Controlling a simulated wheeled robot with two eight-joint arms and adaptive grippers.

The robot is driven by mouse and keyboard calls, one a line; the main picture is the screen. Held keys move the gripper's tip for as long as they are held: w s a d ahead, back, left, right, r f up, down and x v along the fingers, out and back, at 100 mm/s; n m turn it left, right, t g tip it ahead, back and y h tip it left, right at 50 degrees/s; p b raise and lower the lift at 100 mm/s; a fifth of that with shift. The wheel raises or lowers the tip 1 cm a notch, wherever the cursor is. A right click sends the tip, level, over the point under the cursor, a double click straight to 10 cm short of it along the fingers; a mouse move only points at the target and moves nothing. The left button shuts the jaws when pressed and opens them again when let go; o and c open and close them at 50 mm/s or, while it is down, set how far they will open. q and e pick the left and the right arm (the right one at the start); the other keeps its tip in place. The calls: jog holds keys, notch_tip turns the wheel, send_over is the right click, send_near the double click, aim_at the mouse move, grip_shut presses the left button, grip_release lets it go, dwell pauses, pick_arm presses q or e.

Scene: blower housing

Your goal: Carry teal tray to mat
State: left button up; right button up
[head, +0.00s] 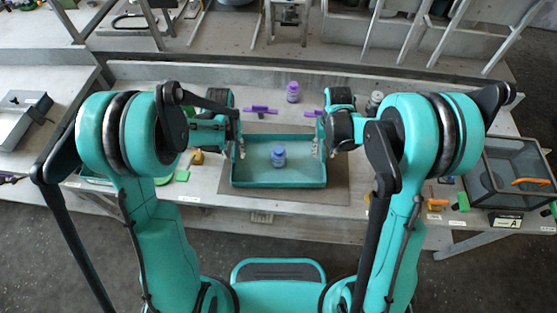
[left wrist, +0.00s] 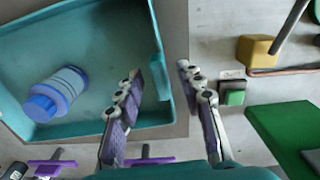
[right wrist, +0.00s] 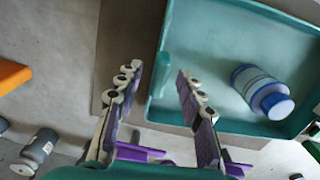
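The teal tray (head: 250,182) sits level over the brownish-grey mat (head: 340,190), whose edges show around it. It looks set down on the mat; any small gap below is hidden. A blue-capped bottle (head: 279,157) stands in the tray. My left gripper (head: 238,150) is at the tray's left end. In the left wrist view its fingers (left wrist: 161,70) are spread on either side of the tray's end wall and handle tab. My right gripper (head: 322,148) is at the right end. In the right wrist view its fingers (right wrist: 157,72) are likewise spread around that wall, with gaps.
A purple bottle (head: 293,92) and purple clamp-like parts (head: 261,110) are behind the tray. A glass-sided box (head: 510,170) is at the right. A green block (left wrist: 285,130) and a yellow-headed tool (left wrist: 257,51) lie beside my left gripper. A grey bottle (right wrist: 40,145) is near my right.

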pick_arm(q)
jog(key=shift+f, duration=0.5)
pick_arm(e)
jog(key=shift+f, duration=0.5)
pick_arm(q)
grip_shut()
pick_arm(e)
grip_shut()
pick_arm(q)
jog(key=shift+r, duration=0.15)
pick_arm(e)
jog(key=shift+r, duration=0.15)
